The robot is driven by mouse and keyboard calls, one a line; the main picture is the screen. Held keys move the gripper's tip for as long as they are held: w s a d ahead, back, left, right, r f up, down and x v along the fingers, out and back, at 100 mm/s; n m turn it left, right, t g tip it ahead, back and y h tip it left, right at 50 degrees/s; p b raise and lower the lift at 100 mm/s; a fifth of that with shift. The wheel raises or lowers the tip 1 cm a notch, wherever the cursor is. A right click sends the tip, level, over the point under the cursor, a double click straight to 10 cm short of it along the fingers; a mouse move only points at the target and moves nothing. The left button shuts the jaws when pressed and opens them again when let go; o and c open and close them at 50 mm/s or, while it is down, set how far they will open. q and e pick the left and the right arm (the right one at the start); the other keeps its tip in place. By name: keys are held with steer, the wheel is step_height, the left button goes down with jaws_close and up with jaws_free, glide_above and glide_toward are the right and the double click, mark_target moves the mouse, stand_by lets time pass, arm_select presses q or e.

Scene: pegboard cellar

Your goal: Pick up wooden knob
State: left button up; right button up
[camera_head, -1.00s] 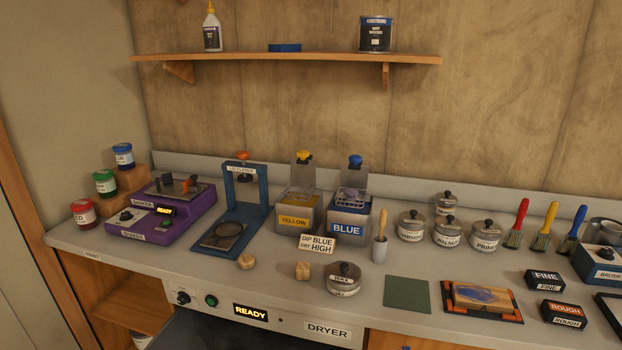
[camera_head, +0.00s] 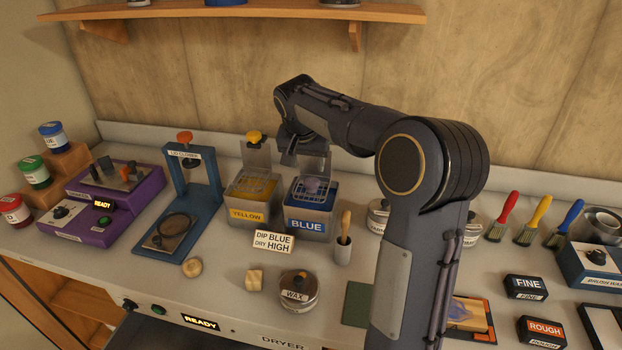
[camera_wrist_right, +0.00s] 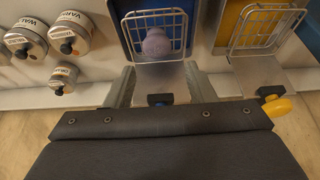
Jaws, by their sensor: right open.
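A round wooden knob (camera_head: 192,267) lies on the bench in front of the blue stand. A blocky wooden piece (camera_head: 254,280) lies to its right, left of the wax tin. A pale lilac rounded knob sits in the wire basket of the blue tank; it shows in the head view (camera_head: 313,187) and in the right wrist view (camera_wrist_right: 155,45). My right gripper (camera_head: 288,157) is above the back of the blue tank (camera_head: 309,222). In the wrist view its fingers (camera_wrist_right: 161,88) are apart and empty, with the tank's upright plate and blue button beyond. My left gripper is out of view.
The yellow tank (camera_head: 252,212) stands just left of the blue one. A sign (camera_head: 273,242), a wax tin (camera_head: 298,292) and a brush in a cup (camera_head: 343,245) stand in front. My right arm hides part of the bench and some tins. The shelf (camera_head: 240,17) is above.

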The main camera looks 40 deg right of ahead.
mark_target(311, 180)
steer(key=p+x, duration=0.1)
steer(key=x, duration=0.6)
steer(key=shift+s+d+f+p, duration=0.1)
steer(key=shift+d+f+p, duration=0.2)
steer(key=shift+f, duration=0.1)
steer(key=shift+a, duration=0.1)
steer(key=shift+c, duration=0.4)
steer(key=c, duration=0.7)
steer(key=shift+c, duration=0.2)
steer(key=shift+r, duration=0.15)
